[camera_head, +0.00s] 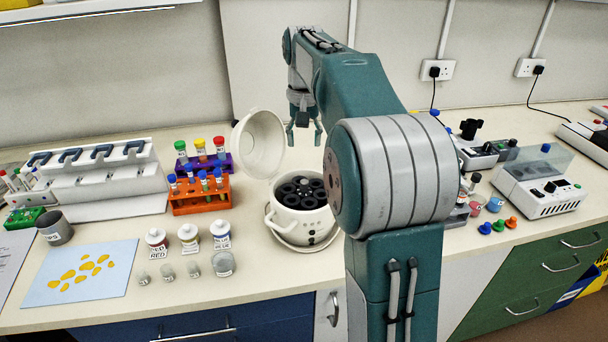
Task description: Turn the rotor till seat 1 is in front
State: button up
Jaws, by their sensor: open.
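A white centrifuge (297,225) stands on the bench with its round lid (258,144) tipped open to the left. Inside it sits a black rotor (301,189) with several dark seats around a hub. The seat numbers are too small to read, so I cannot tell which seat faces front. My gripper (304,134) hangs above and behind the rotor, fingers pointing down, open and empty, apart from the centrifuge. My arm hides what lies just right of the centrifuge.
A purple rack (222,164) and an orange rack (184,204) with capped tubes stand left of the lid. Several bottles, such as the red-labelled one (156,242), stand front left. A white pipette stand (75,183) is farther left. A clear-covered device (539,181) stands right.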

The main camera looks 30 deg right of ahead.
aim_at(304, 181)
notch_tip(304, 181, down, 11)
jog(key=n, duration=0.6)
jog(key=shift+f, duration=0.2)
grip_shut()
